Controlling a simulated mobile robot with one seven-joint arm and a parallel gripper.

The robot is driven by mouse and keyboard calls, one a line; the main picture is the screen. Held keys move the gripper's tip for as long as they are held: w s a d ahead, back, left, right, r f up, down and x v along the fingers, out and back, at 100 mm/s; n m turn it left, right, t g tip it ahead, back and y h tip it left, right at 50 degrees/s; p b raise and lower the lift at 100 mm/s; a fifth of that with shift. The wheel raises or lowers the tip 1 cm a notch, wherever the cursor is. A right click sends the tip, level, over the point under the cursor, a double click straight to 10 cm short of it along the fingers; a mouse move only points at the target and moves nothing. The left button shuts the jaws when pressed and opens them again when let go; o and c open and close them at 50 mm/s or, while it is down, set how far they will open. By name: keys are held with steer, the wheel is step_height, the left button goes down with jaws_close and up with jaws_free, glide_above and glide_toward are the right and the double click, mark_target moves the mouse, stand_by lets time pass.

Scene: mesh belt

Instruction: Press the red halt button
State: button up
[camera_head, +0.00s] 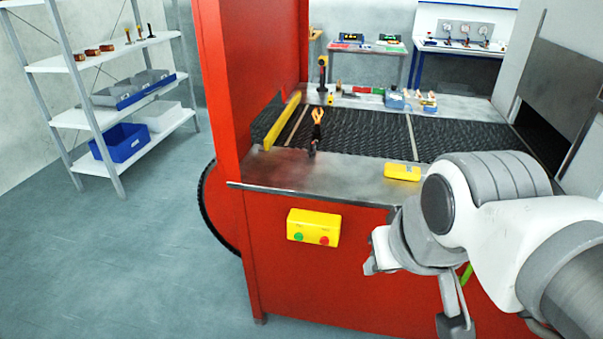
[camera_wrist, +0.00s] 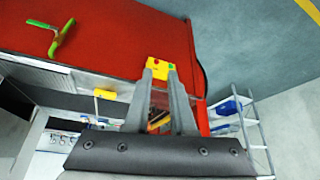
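The red halt button (camera_head: 324,241) is the right of two buttons on a yellow box (camera_head: 313,227) on the front panel of the red machine. A green button (camera_head: 299,237) sits to its left. In the wrist view the yellow box (camera_wrist: 159,62) shows upside down beyond the fingertips, with the red button (camera_wrist: 154,60) on the left and the green one on the right. My gripper (camera_wrist: 161,70) has a gap between its two fingers and nothing held. It points towards the box and looks apart from it. In the head view my arm is right of the box.
The red machine (camera_head: 350,270) carries a dark mesh belt (camera_head: 370,133) with a metal front ledge. A yellow block (camera_head: 402,172) and a dark-handled tool (camera_head: 316,130) lie on it. A green thing (camera_wrist: 62,33) projects from the front panel. A shelf rack (camera_head: 100,113) stands left; floor before it is free.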

jaws_close()
stand_by(1.4)
